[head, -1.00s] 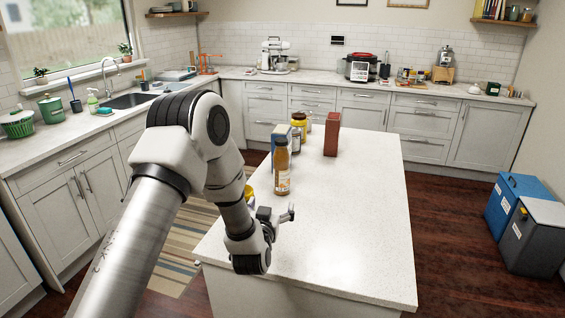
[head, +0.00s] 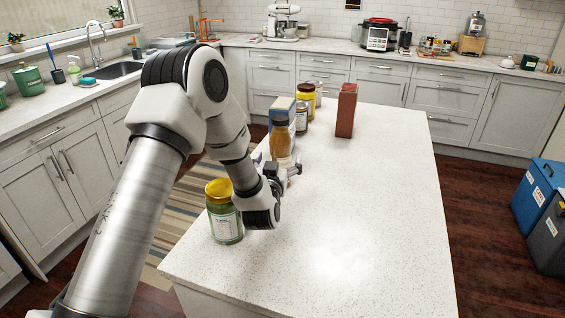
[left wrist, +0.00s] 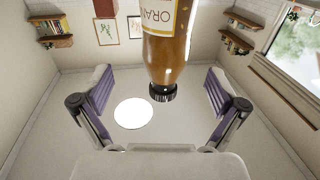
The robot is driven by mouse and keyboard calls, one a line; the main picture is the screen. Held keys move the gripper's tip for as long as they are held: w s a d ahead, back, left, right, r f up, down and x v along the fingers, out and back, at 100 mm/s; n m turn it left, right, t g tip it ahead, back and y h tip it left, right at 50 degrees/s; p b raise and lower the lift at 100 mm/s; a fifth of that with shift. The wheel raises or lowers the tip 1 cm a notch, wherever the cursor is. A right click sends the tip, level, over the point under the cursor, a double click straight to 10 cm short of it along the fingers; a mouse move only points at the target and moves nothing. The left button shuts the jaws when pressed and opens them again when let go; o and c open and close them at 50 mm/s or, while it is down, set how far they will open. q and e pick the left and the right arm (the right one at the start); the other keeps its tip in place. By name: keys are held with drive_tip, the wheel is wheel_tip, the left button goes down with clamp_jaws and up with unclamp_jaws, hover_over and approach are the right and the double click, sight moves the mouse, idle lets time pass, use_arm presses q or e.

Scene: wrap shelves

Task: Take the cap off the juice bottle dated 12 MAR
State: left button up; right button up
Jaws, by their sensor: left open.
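An orange juice bottle (head: 281,140) stands upright on the white island. Its lower part is hidden behind my left gripper (head: 293,170). In the left wrist view the bottle (left wrist: 166,50) hangs upside down in the picture, with part of a label reading "ORAN" and a dark ridged cap (left wrist: 163,93). The cap appears between the two spread fingers, with clear gaps on both sides and no contact visible. The left gripper is open and empty. No date is readable on the bottle. My right gripper is not in view.
A green jar with a yellow lid (head: 225,215) stands close beside my left wrist. Behind the bottle are a blue box (head: 282,108), a small jar (head: 302,118) and a yellow-capped jar (head: 307,93). A tall red-brown box (head: 346,110) stands farther right. The island's right side is clear.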

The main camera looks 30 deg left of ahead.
sight(278, 150)
use_arm(q)
drive_tip(key=p+x, duration=0.1)
drive_tip(key=x, duration=0.2)
drive_tip(key=p+x, duration=0.2)
drive_tip(key=x, duration=0.2)
drive_tip(key=shift+a+r, duration=0.1)
drive_tip(key=shift+a, duration=0.35)
drive_tip(key=shift+w+a+f, duration=0.15)
drive_tip(key=shift+w+f, duration=0.05)
drive_tip(key=shift+w, duration=0.15)
drive_tip(key=shift+s+r, duration=0.1)
drive_tip(key=c, duration=1)
clamp_jaws()
